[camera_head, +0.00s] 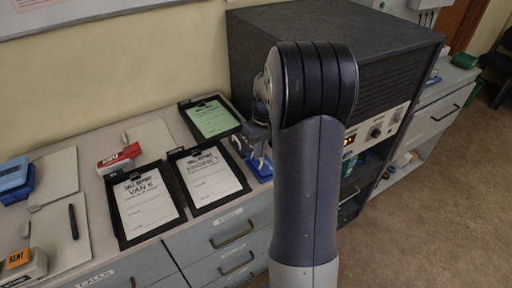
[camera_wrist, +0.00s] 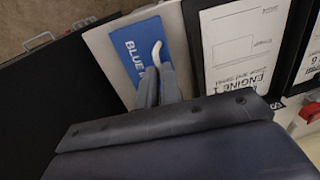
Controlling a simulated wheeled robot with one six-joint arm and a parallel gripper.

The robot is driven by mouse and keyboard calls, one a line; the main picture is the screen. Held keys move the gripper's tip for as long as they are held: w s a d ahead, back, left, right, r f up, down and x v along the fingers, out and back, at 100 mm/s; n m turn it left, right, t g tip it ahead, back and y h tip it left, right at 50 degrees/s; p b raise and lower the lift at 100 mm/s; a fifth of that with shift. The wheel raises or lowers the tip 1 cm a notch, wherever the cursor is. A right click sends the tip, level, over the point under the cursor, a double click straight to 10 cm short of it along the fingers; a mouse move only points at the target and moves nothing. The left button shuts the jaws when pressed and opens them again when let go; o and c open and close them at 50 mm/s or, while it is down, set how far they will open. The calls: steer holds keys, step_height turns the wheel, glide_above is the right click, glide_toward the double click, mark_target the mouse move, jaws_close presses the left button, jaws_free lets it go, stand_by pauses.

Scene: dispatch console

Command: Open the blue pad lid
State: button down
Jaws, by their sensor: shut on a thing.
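The blue pad lid (camera_wrist: 133,47) lies on a pale board in the wrist view, with "BLUE" lettered in white and a curved white handle (camera_wrist: 157,52) on it. In the head view the blue pad (camera_head: 261,170) sits on the counter beside the dark console, partly hidden by my arm. My gripper (camera_wrist: 158,78) is at the near end of the lid, its fingers close together on the white handle. The grip point itself is hidden between the fingers. I cannot tell whether the lid is raised. In the head view my gripper (camera_head: 259,149) is just above the blue pad.
The large dark console (camera_head: 290,30) stands close on the right. The Engine 1 clipboard (camera_head: 208,176) is just left of the pad, with the Van 6 clipboard (camera_head: 148,203) and a green-sheet clipboard (camera_head: 211,119) nearby.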

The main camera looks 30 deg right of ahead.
steer(key=shift+d+r+y+p, duration=0.25)
steer(key=shift+d+y+p, duration=0.2)
steer(key=shift+y, duration=0.15)
steer(key=shift+d+r+y+p, duration=0.2)
steer(key=shift+d+y+p, duration=0.2)
steer(key=shift+y, duration=0.2)
steer(key=c, duration=1.6)
jaws_free()
steer(key=b+v, duration=0.1)
steer(key=v, duration=0.9)
steer(key=shift+d+r, duration=0.15)
steer(key=shift+r, duration=0.2)
